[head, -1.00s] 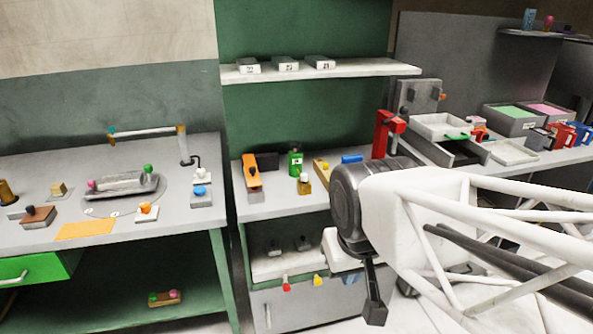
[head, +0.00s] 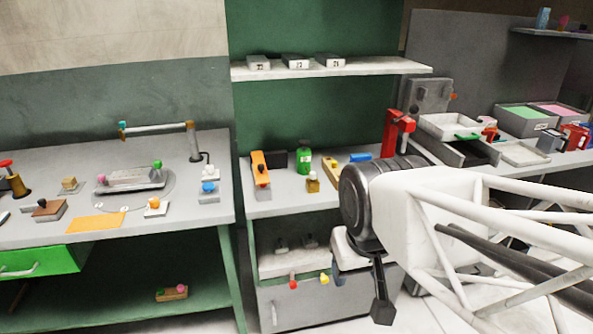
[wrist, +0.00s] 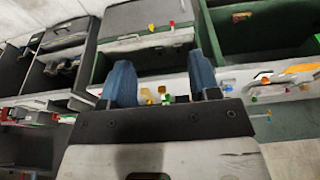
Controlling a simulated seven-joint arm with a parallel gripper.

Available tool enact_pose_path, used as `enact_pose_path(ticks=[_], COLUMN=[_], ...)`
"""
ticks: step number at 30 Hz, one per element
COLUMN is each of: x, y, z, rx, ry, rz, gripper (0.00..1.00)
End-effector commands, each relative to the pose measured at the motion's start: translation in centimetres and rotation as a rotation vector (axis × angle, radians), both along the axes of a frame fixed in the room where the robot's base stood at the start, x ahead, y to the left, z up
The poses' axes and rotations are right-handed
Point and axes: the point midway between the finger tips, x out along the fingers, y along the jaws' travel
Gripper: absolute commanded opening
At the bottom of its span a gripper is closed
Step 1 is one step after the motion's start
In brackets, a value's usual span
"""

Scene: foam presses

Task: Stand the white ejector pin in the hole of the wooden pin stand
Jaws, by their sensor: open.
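My gripper (wrist: 160,65) shows in the wrist view with two blue fingers spread apart and nothing between them. In the head view it is mostly hidden behind my own arm, in front of the right bench. I cannot make out the white ejector pin for certain in either view. A small light wooden block with a knob on top (head: 70,184) sits on the left bench, far from my gripper. It may be the pin stand, but its hole is too small to tell.
The left bench (head: 215,150) carries a grey fixture (head: 135,180), an orange mat (head: 96,222) and a brown block (head: 48,209). A green drawer (head: 45,261) juts from its front. A red press (head: 396,132) stands on the right bench. A shelf (head: 330,68) hangs above.

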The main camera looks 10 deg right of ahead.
Motion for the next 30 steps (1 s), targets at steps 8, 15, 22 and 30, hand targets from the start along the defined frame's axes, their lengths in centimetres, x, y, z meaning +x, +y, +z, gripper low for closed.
enact_pose_path(ticks=[8, 15, 22, 30], x=[0.1, 1.8, 6.2, 12.9], y=[0.0, -0.1, -0.4, -1.0], z=[0.0, 0.8, 2.2, 3.8], rx=[0.000, -0.012, -0.040, -0.077], ry=[0.000, 0.009, 0.029, 0.055], rz=[0.002, 0.051, 0.175, 0.360], gripper=[0.56, 0.56, 0.56, 0.56])
